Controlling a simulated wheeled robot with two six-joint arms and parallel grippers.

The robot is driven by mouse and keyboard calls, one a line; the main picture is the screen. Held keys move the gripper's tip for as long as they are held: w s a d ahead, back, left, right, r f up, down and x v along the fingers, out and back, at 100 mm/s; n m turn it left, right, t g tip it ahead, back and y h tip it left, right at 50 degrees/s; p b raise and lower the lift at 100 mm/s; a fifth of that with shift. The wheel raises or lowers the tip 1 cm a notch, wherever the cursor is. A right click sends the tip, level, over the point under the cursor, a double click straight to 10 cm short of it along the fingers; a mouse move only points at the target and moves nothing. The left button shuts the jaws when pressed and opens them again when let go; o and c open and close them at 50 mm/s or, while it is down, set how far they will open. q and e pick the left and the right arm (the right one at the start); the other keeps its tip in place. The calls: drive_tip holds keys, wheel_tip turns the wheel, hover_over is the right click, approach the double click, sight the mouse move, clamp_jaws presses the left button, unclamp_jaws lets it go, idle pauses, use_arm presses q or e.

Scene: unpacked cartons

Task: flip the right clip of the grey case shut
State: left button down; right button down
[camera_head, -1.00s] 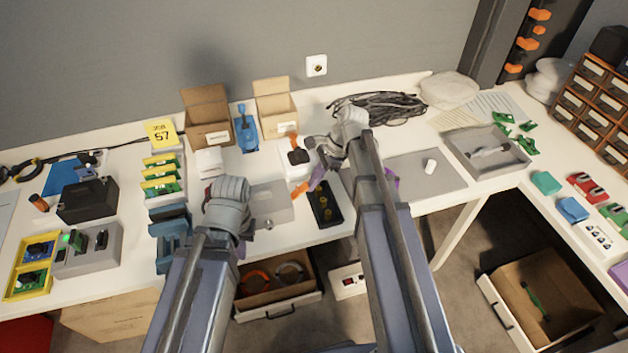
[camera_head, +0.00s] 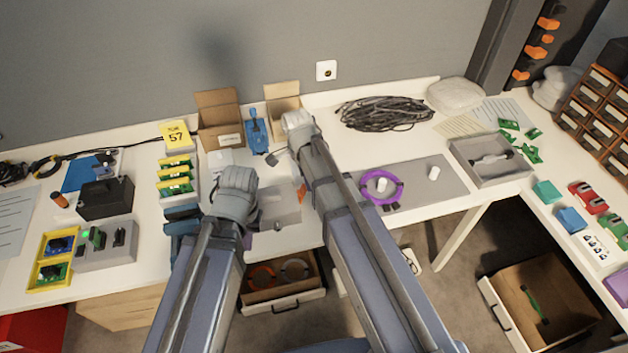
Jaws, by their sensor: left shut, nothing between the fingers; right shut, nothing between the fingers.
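A flat grey case-like piece (camera_head: 280,203) lies near the table's front edge, between my two arms. A small round grey knob (camera_head: 277,227) shows at its front edge. I cannot make out the right clip; my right forearm covers the area to the right. My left gripper (camera_head: 247,240) is just left of the grey piece, shut and empty, its fingers mostly hidden by its wrist. My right gripper (camera_head: 282,157) is behind the grey piece, shut and empty, its tips small and unclear. Whether either touches anything cannot be told.
Open cardboard boxes (camera_head: 220,112) and a blue tool (camera_head: 255,130) stand behind. A purple ring (camera_head: 380,201) lies on a grey mat (camera_head: 448,180) to the right. A grey tray (camera_head: 520,172) is further right. A grey box with a green light (camera_head: 115,258) stands left.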

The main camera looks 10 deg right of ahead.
drive_tip(key=shift+a, duration=0.2)
use_arm(q)
drive_tip(key=shift+r, duration=0.15)
use_arm(e)
drive_tip(key=shift+r, duration=0.15)
use_arm(q)
drive_tip(key=shift+r+p, duration=0.7)
drive_tip(key=shift+p, duration=0.15)
use_arm(e)
drive_tip(key=shift+r, duration=0.7)
